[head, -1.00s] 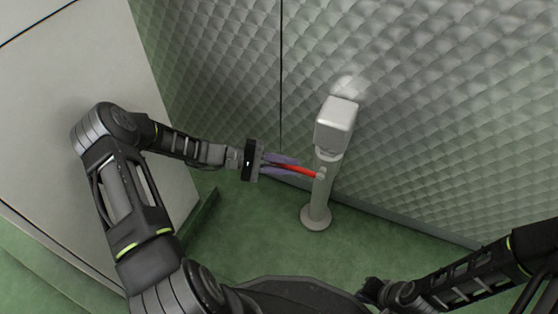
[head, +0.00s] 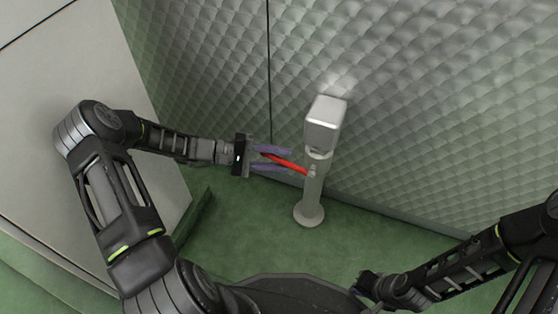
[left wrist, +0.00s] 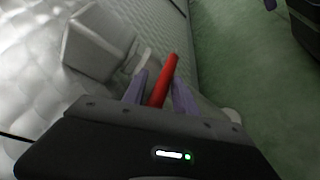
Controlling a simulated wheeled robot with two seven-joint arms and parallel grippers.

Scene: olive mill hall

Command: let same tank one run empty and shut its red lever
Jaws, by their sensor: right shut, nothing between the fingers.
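The red lever (head: 290,164) sticks out to the left from a grey post (head: 314,190) with a pale box-shaped head (head: 325,124). My left gripper (head: 272,160) is open, with its purple fingers on either side of the lever's free end. In the left wrist view the red lever (left wrist: 164,82) runs between the two fingers, with a gap visible on at least one side. My right gripper (head: 366,286) is shut and empty, low in the head view, well away from the post. No tank label or flowing liquid shows.
A quilted metallic wall (head: 420,100) stands right behind the post. A pale flat-sided cabinet or panel (head: 60,50) is at the left, beside my left arm. The green floor (head: 240,235) around the post's round foot is clear.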

